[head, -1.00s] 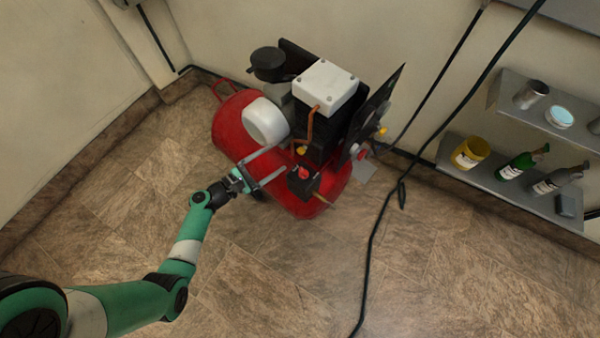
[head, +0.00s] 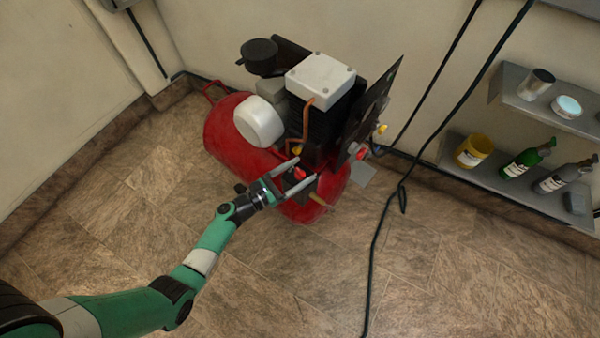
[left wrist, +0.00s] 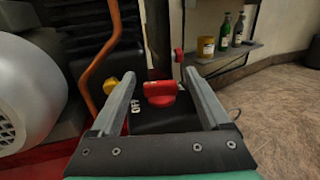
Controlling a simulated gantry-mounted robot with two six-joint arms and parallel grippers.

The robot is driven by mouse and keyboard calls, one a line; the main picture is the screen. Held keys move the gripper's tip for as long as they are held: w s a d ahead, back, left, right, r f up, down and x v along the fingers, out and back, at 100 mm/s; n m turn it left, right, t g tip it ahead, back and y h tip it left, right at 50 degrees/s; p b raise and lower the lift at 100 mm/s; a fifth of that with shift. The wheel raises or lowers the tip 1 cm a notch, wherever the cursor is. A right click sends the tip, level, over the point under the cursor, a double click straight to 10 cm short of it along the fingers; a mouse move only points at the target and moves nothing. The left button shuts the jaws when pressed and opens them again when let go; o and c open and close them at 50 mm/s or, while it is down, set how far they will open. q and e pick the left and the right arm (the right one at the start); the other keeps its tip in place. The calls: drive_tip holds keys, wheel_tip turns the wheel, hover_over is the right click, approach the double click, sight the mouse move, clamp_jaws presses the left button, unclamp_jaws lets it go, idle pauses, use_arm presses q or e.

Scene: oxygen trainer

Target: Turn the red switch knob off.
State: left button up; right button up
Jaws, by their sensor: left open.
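The red switch knob (head: 299,173) sits on top of a small black switch box on the red air compressor (head: 233,150). In the left wrist view the red knob (left wrist: 160,93) lies between the two fingers, with white lettering on the black box (left wrist: 165,118) beside it. My left gripper (head: 306,171) is open, its fingers reaching on either side of the knob. In the left wrist view the left gripper (left wrist: 158,80) shows a gap between each finger and the knob. My right gripper is not in view.
A yellow knob (left wrist: 110,85) and copper pipe (left wrist: 98,60) stand left of the fingers. A black cable (head: 374,240) hangs to the floor on the right. Wall shelves (head: 520,190) hold a yellow can (head: 473,151) and bottles. The floor in front is clear.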

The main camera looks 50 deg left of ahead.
use_arm(q)
drive_tip(key=shift+w, duration=0.3)
drive_tip(key=shift+c, duration=0.3)
clamp_jaws()
drive_tip(key=shift+d+f+n+y+b, duration=0.2)
drive_tip(key=shift+n+y+b, duration=0.45)
drive_tip(key=shift+y, duration=0.25)
drive_tip(key=shift+a+r+n+y+b, duration=0.1)
drive_tip(key=shift+r+n+y+b, duration=0.15)
drive_tip(key=shift+y, duration=0.25)
drive_tip(key=shift+r+n+y+b, duration=0.1)
drive_tip(key=shift+n+y, duration=0.2)
drive_tip(key=shift+y, duration=0.5)
drive_tip(key=shift+n, duration=0.3)
